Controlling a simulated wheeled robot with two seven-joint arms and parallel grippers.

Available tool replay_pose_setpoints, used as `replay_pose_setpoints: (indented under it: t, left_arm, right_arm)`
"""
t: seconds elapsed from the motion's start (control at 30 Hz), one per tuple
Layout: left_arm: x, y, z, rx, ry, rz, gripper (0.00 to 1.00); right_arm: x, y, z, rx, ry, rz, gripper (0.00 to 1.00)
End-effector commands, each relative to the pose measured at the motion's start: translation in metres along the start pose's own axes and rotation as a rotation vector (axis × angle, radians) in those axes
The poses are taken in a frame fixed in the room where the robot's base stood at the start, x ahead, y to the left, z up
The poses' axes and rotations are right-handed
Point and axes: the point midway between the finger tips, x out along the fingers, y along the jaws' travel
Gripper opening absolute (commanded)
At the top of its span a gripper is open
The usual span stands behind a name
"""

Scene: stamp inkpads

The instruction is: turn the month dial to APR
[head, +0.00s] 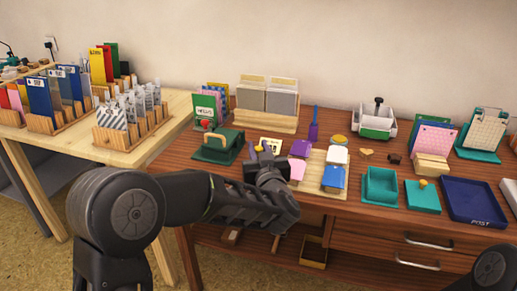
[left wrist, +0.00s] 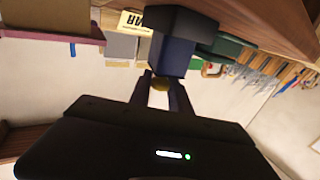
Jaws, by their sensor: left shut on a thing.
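In the left wrist view a small yellow knob (left wrist: 160,85) sits between the two fingers of my left gripper (left wrist: 162,78), which is shut on it. The knob appears to belong to a dark blue-grey block (left wrist: 178,52), which I take to be the month dial's body. A pale yellow card (left wrist: 137,21) with black letters, seemingly MAR, shows beside the block. In the head view the card (head: 270,145) lies just behind my left gripper (head: 265,158). The gripper hides most of the block and the knob there. My right gripper is not in view.
A wooden tray (head: 312,178) with coloured pads is close on the right. A green box (head: 380,186) and a blue POST tray (head: 474,202) stand further right. Card racks line the back.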

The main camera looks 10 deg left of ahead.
Motion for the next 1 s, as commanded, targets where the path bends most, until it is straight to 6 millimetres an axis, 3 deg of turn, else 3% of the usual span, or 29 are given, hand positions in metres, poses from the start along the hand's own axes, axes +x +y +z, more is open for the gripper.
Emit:
replay_pose_setpoints:
  t: [0.5, 0.53, 0.77, 1.0]
  left_arm:
    - [0.0001, 0.0000, -0.0013, -0.001, 0.002, 0.000, 0.00]
    - [0.0001, 0.0000, -0.0013, -0.001, 0.002, 0.000, 0.24]
    - [0.0001, 0.0000, -0.0008, -0.001, 0.001, 0.000, 0.43]
    - [-0.0002, 0.0001, -0.0003, 0.000, 0.000, 0.000, 0.43]
  right_arm:
    - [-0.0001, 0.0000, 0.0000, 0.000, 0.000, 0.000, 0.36]
    - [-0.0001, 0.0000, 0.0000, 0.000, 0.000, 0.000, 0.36]
    - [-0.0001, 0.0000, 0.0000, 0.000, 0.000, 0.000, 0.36]
    - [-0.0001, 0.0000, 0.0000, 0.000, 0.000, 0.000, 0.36]
